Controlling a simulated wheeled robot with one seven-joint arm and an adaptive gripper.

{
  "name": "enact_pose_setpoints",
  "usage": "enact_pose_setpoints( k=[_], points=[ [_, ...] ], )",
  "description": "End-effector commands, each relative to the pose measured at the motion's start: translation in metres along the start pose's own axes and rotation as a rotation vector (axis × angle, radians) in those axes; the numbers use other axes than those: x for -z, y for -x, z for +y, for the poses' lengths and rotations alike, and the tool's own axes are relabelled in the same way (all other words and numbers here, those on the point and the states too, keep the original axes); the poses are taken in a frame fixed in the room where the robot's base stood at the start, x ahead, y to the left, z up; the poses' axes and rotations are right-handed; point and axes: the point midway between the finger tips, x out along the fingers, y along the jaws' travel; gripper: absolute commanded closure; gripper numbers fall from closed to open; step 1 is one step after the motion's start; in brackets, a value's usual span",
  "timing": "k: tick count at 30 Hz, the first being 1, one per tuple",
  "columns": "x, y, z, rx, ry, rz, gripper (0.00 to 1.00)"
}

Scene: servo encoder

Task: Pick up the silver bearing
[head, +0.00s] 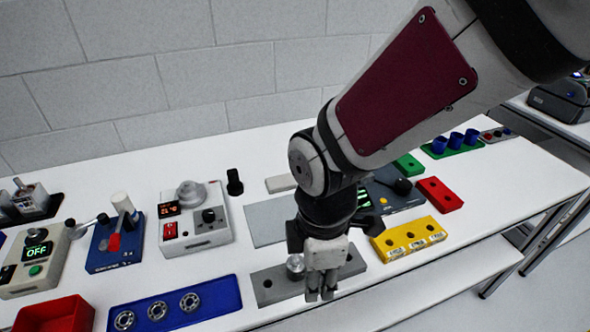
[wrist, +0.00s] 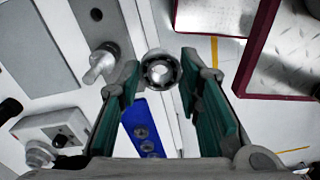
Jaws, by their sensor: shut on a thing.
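A silver bearing (wrist: 160,71), a ring with a bright centre, sits between the tips of my gripper (wrist: 160,88) in the wrist view. The teal-padded fingers are shut on its two sides. In the head view my gripper (head: 321,292) points down over the front edge of a grey plate, and the held bearing cannot be made out there. More silver bearings lie on a blue tray (head: 221,296) at the lower left; the tray also shows below the held bearing in the wrist view (wrist: 139,112).
The grey plate (head: 268,291) with a silver cylinder (head: 296,265) is close beside my gripper. A yellow block (head: 410,240) is to the right. A red bin (head: 55,315) and switch boxes (head: 195,220) are to the left. White table shows between them.

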Motion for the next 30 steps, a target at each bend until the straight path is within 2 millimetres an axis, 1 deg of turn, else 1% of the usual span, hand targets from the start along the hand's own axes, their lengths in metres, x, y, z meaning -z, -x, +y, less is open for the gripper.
enact_pose_setpoints(
  k=[1,4,17,23,30],
  points=[
    [-0.002,0.001,-0.007,-0.002,0.001,0.001,0.97],
    [-0.005,0.003,-0.018,-0.002,0.000,0.001,0.97],
    [-0.005,0.011,-0.018,0.002,-0.004,-0.004,0.97],
    [-0.006,0.014,-0.025,0.003,-0.004,-0.004,0.97],
    [-0.010,0.010,-0.038,0.002,-0.003,-0.002,0.97]
  ],
)
